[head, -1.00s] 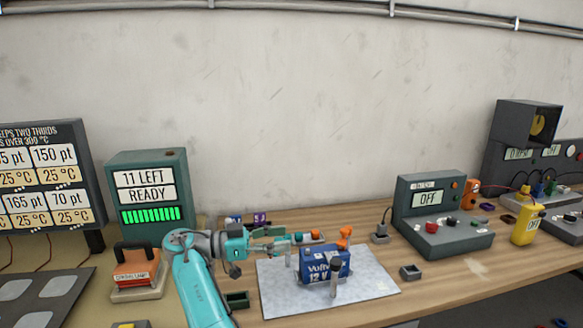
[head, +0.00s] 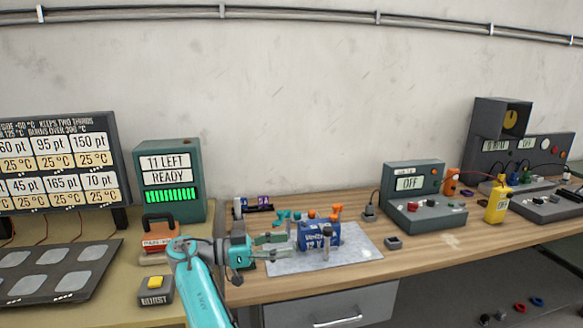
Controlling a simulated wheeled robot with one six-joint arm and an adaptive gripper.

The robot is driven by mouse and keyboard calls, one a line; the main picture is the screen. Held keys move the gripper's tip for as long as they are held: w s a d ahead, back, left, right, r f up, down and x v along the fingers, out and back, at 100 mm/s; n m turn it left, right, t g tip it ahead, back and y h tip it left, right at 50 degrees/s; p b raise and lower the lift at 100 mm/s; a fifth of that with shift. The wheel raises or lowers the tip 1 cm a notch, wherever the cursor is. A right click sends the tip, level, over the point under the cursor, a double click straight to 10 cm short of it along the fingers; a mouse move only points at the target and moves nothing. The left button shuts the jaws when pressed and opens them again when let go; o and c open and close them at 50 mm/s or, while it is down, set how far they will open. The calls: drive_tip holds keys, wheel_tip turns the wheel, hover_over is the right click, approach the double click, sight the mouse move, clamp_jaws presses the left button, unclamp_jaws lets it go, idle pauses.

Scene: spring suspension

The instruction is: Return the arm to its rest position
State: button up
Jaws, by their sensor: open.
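My arm (head: 200,292) is teal and rises from the bottom of the head view, bending to the right at a grey and teal wrist (head: 238,250). The box stands on a pale grey mat (head: 355,250) on the wooden bench. I see nothing between the fingers, though they are small here. I cannot tell whether a finger touches the box.
A green box reading "11 LEFT READY" (head: 169,180) and an orange-handled clamp (head: 158,228) stand left of my arm. A yellow button box (head: 155,288) is nearer. A grey "OFF" console (head: 413,200) stands right.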

drive_tip(key=s+d+f+n+t+y, duration=0.1)
drive_tip(key=d+f+n+y, duration=0.2)
drive_tip(key=f, duration=0.7)
drive_tip(key=s+d+f+n+t+y, duration=0.1)
drive_tip(key=d+f+n+t, duration=0.3)
drive_tip(key=f, duration=0.7)
drive_tip(key=s+d+f+n+g+y, duration=0.1)
drive_tip(key=d+f+n+y, duration=0.1)
drive_tip(key=d+f, duration=0.6)
drive_tip(key=s+d+f+n+t+y, duration=0.1)
drive_tip(key=s+d+f+n+y, duration=0.2)
drive_tip(key=s+f, duration=0.65)
drive_tip(key=s+d+f+n+y, duration=0.2)
drive_tip(key=s+f+n+y, duration=0.1)
drive_tip(key=s+f, duration=0.7)
drive_tip(key=s+r+n+t+y, duration=0.2)
drive_tip(key=s+y, duration=0.3)
drive_tip(key=s, duration=1.6)
drive_tip(key=s+r+t, duration=0.1)
drive_tip(key=s+r, duration=0.4)
drive_tip(key=r, duration=0.3)
drive_tip(key=s+d+r+m+t, duration=0.1)
drive_tip(key=s+r, duration=0.4)
drive_tip(key=r, duration=0.3)
drive_tip(key=s+r+t, duration=0.1)
drive_tip(key=s+r, duration=0.4)
drive_tip(key=r, duration=0.4)
drive_tip(key=shift+s+d+m+t, duration=0.15)
drive_tip(key=shift+s+m+t, duration=0.15)
drive_tip(key=shift+m+t, duration=0.1)
